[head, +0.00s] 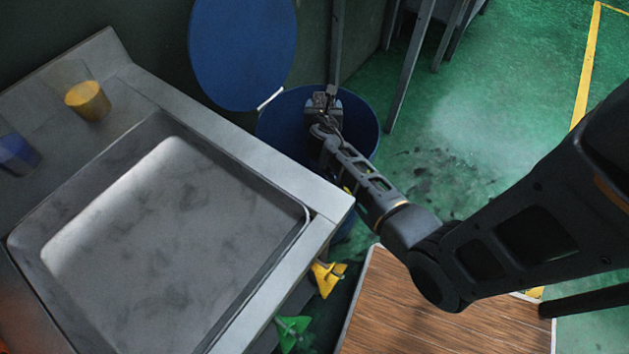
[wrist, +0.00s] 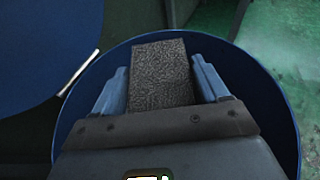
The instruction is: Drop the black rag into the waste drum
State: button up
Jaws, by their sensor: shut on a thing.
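The waste drum (head: 365,128) is a round blue drum that stands open beyond the corner of the metal sink counter. Its blue lid (head: 243,50) is raised at the back left. My gripper (head: 325,100) is over the drum's mouth in the head view. In the wrist view my gripper (wrist: 160,88) is shut on the black rag (wrist: 160,70), a dark textured piece between its two blue fingers. The drum's rim (wrist: 285,105) surrounds the rag and fingers in the wrist view. The rag is hard to make out in the head view.
A wooden top (head: 400,315) is at the front; green floor lies right.

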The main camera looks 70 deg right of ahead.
notch_tip(320, 180, down, 5)
jog(key=b, duration=0.5)
jog(key=shift+f, duration=0.2)
jog(key=o, duration=1.1)
jog(key=shift+o, duration=0.2)
jog(key=p+v, duration=0.1)
jog(key=v, duration=0.7)
jog(key=shift+s, duration=0.15)
